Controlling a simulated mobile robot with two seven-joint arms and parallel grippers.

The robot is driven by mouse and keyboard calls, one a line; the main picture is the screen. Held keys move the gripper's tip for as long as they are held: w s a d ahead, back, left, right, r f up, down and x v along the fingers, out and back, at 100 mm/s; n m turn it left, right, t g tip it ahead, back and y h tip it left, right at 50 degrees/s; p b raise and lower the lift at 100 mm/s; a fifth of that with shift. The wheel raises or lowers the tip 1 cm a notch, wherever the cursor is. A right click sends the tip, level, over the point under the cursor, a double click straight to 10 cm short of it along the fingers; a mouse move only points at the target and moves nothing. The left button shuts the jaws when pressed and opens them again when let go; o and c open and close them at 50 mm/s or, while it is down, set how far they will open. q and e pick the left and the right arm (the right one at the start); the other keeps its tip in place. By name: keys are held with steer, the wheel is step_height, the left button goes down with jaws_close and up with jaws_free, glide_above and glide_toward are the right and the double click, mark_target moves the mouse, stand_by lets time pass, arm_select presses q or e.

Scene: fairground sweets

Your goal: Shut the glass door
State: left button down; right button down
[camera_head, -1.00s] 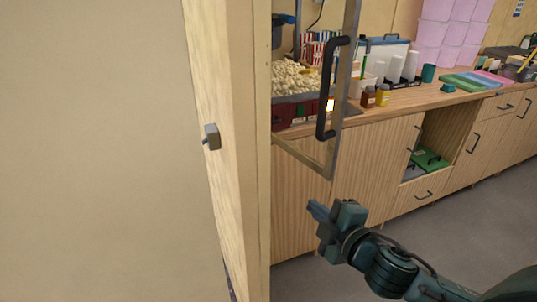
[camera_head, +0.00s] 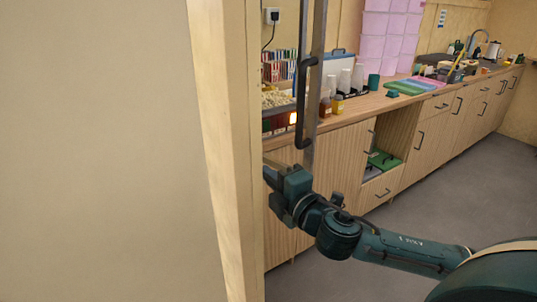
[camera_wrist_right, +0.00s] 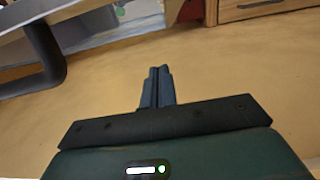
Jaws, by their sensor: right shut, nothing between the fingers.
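The glass door (camera_head: 318,60) stands open and shows nearly edge-on in the head view, a narrow grey metal frame with a black bar handle (camera_head: 302,105). Behind it is the popcorn machine with popcorn (camera_head: 276,99), partly hidden by the wall edge. I cannot tell whether the gripper touches the door. My left gripper is not in view.
A pale wall or panel edge (camera_head: 225,150) fills the left and stands close to my right gripper. The wooden counter (camera_head: 350,115) runs back to the right with bottles, white cups (camera_head: 345,80) and pink boxes (camera_head: 388,30). The grey floor (camera_head: 440,195) is clear.

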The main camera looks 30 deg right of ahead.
mark_target(269, 158)
steer(key=shift+w+d+p, duration=0.25)
steer(key=shift+w+d, duration=0.3)
steer(key=shift+w, duration=0.55)
steer(key=shift+w+d+p, duration=0.3)
steer(key=shift+w+d, duration=0.2)
steer(key=shift+w, duration=0.55)
steer(key=shift+w+d+p, duration=0.25)
steer(key=shift+w+d, duration=0.3)
steer(key=shift+w, duration=0.55)
